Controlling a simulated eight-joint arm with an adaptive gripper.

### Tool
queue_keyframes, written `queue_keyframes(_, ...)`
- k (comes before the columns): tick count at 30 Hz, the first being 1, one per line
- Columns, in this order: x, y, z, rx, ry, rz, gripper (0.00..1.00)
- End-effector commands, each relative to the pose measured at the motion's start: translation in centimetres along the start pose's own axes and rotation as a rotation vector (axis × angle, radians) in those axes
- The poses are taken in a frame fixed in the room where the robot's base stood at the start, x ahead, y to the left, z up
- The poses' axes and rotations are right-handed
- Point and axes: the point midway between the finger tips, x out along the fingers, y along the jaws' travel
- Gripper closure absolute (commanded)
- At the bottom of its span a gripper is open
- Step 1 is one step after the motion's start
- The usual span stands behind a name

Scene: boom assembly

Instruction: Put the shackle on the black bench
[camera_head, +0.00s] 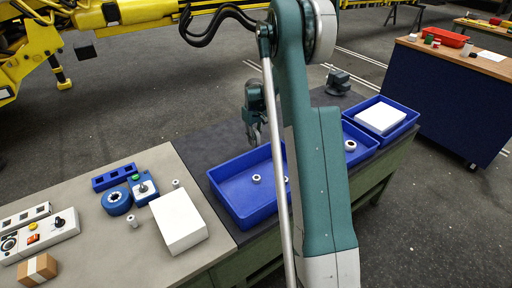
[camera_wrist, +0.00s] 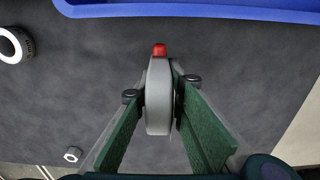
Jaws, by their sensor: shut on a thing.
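A grey rounded shackle with a red tip (camera_wrist: 159,105) is between the two green fingers of my gripper (camera_wrist: 160,88), which is shut on it. Below it is the dark top of the black bench (camera_wrist: 95,75). In the head view my gripper (camera_head: 254,130) is over the black bench (camera_head: 205,148), behind the large blue tray. The shackle is too small to make out there. I cannot tell whether it touches the bench top.
A large blue tray (camera_head: 222,191) lies near the gripper; its wall (camera_wrist: 190,10) crosses the top of the wrist view. A white ring (camera_wrist: 14,46) and a smaller ring (camera_wrist: 73,154) lie on the dark surface. A grey vise (camera_head: 338,83) stands at the back.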

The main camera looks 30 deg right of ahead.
Motion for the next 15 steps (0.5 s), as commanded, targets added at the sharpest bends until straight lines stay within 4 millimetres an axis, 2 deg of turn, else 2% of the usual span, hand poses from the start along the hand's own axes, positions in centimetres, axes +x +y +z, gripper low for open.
queue_keyframes(15,0.86,0.00,0.01,0.000,0.000,0.000,1.00)
